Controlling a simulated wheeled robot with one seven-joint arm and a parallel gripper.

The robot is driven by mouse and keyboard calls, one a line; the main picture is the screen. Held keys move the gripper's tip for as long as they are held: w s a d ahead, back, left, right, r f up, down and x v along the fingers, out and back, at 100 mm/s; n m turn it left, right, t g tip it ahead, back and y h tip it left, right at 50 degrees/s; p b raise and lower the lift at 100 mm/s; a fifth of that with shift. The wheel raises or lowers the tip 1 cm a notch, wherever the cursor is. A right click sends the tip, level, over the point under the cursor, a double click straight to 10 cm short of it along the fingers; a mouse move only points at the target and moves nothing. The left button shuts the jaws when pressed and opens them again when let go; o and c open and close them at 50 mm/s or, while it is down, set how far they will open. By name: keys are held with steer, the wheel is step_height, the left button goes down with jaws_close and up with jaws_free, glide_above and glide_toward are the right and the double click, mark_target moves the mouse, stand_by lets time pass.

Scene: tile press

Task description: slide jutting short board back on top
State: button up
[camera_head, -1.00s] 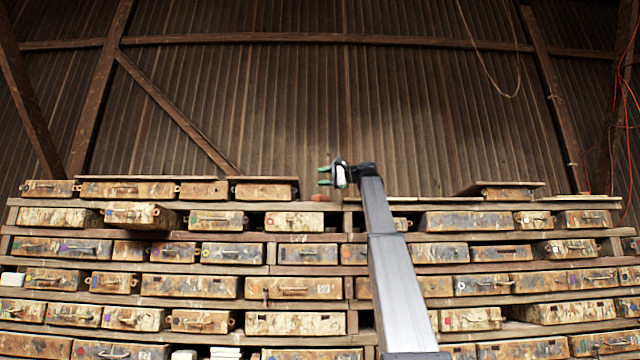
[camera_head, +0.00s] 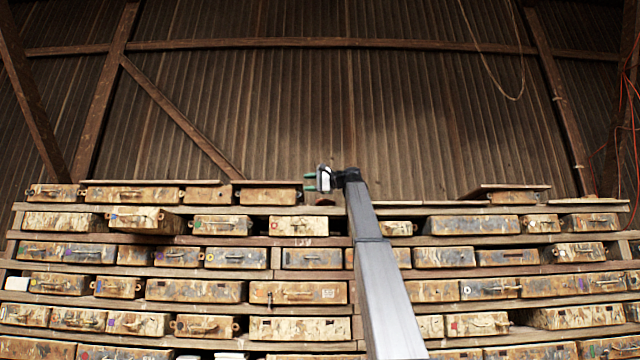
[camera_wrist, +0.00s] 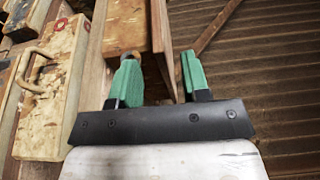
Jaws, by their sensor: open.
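The short board (camera_head: 265,182) is a thin wooden plank. It lies on a worn wooden box (camera_head: 266,196) in the top row, left of centre in the head view. My gripper (camera_head: 318,180) is just right of the board's right end. In the wrist view the picture is turned sideways. There my open gripper (camera_wrist: 160,76) has one green finger on each side of the board's edge (camera_wrist: 160,30), with the box (camera_wrist: 124,25) beside it. The left finger is close to the box's end knob. I cannot tell whether a finger touches the board.
Shelves (camera_head: 120,209) of boxes with handles fill the wall below. Another box (camera_wrist: 55,85) with a handle shows at the wrist view's left. A second board (camera_head: 505,187) lies on a box at right. A corrugated wall (camera_head: 420,110) stands behind; space above is free.

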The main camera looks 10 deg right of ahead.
steer(key=shift+x, duration=1.7)
jaws_close()
